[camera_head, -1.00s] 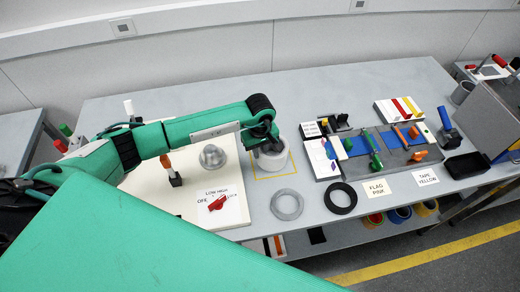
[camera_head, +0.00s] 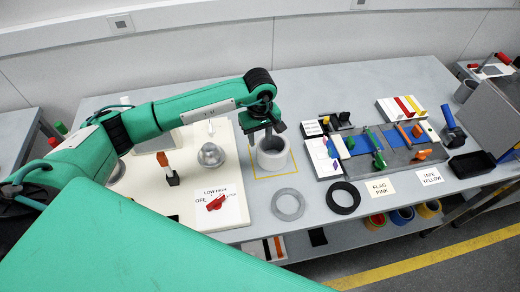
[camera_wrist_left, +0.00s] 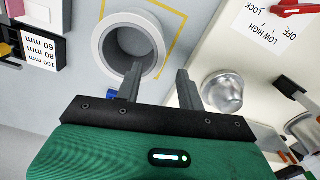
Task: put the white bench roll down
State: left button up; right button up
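The white bench roll (camera_head: 273,160) stands upright on the grey bench, inside a yellow outlined square. It also shows in the left wrist view (camera_wrist_left: 104,48), seen from above into its round hollow. My left gripper (camera_head: 266,131) is above the roll. In the left wrist view its two fingers (camera_wrist_left: 158,70) are apart with nothing between them; one overlaps the roll's rim in the picture, the other is to the right of the roll. Whether a finger touches the rim I cannot tell. My right gripper is not in view.
A shiny metal dome (camera_head: 211,155) and a red switch (camera_head: 216,203) are on a pale board left of the roll. A grey ring (camera_head: 288,217) and a black ring (camera_head: 342,209) lie in front. A tool tray (camera_head: 380,160) is to the right.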

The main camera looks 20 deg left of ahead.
pick_arm(q)
jog(key=shift+r+b, duration=0.8)
jog(key=shift+r, duration=2)
